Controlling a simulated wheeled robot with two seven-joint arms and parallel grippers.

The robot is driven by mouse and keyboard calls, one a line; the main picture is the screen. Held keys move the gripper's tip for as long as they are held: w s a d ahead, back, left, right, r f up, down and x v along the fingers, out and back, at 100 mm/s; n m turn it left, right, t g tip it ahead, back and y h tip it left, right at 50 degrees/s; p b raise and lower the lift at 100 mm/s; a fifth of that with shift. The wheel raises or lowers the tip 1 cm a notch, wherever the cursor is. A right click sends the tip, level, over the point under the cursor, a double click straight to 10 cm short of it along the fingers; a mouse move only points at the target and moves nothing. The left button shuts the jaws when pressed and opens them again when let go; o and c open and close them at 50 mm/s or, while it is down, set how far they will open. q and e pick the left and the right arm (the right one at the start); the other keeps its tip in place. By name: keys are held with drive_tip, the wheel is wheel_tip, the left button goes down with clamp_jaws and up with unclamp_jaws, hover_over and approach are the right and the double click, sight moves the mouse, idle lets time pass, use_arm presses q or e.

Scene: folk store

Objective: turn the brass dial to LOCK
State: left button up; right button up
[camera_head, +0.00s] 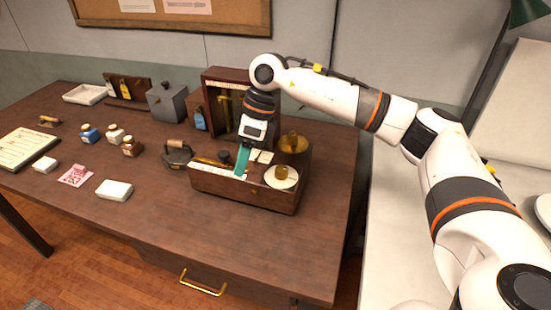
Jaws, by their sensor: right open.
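A brass dial (281,172) sits on a pale round plate at the right front of a low wooden box (225,188) on the desk. Any lettering around the dial is too small to read. My right gripper (242,161) points down over the middle of the box, to the left of the dial and apart from it. Its teal finger shows and it is open; I see nothing held in it. Part of the box top behind the gripper is hidden. My left gripper is not in view.
A brass cylinder (293,143) stands at the box's back right. An open wooden case (226,92) stands behind the gripper. A dark iron-like object (177,154) is left of the box. The desk (235,236) is clear in front of the box.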

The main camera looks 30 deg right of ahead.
sight(283, 168)
drive_tip(key=d+r+m+h, duration=0.1)
drive_tip(key=d+r+h, duration=0.3)
drive_tip(key=d, duration=0.7)
drive_tip(key=shift+g, duration=0.3)
drive_tip(key=f+p, duration=0.1)
drive_tip(key=f, duration=0.3)
drive_tip(key=f+p, duration=0.1)
drive_tip(key=f, duration=0.3)
drive_tip(key=f+p, duration=0.1)
drive_tip(key=f, duration=0.3)
drive_tip(key=shift+a, duration=0.25)
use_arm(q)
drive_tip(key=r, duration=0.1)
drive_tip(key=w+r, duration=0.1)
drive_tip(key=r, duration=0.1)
use_arm(e)
drive_tip(key=shift+c, duration=0.2)
drive_tip(key=c, duration=0.9)
drive_tip(key=shift+c, duration=0.2)
